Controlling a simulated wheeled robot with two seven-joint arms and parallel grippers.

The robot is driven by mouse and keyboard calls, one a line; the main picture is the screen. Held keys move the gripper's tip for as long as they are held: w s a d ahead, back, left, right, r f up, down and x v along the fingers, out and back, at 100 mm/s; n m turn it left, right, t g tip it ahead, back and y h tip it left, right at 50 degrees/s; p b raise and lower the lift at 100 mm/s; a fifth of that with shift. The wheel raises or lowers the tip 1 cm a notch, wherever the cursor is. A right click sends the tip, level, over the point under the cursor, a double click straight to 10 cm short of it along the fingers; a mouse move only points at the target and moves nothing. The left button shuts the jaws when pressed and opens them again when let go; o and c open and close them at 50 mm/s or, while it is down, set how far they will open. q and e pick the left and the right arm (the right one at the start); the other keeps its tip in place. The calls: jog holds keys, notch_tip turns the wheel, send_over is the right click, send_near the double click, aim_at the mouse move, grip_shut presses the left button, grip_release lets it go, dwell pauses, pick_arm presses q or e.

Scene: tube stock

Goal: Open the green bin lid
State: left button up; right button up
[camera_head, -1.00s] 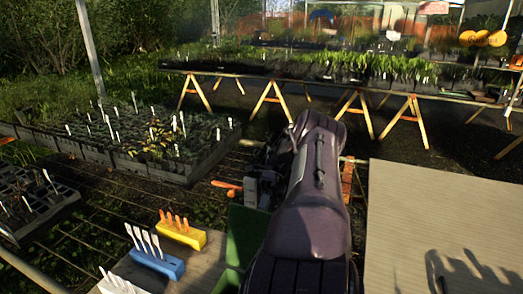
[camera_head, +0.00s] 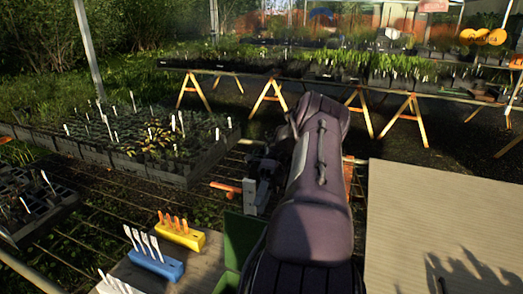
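The green bin (camera_head: 241,241) shows as a dark green upright panel in the lower middle, with a small green strip below it. My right arm covers its right side, so I cannot tell the lid from the body or how far the lid stands open. My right gripper (camera_head: 256,190) is a grey and dark shape just beyond the panel's top edge. Its fingertips are partly hidden behind the arm, and I cannot tell whether it is open or touching the bin. My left gripper is out of view.
A blue label block (camera_head: 155,264) and a yellow label block (camera_head: 180,236) stand left of the bin. An orange-handled item (camera_head: 225,188) lies behind. A bare board (camera_head: 440,215) is at right. Seedling trays (camera_head: 190,165) are at left.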

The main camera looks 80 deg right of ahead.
notch_tip(320, 180, up, 15)
jog(key=p, duration=0.7)
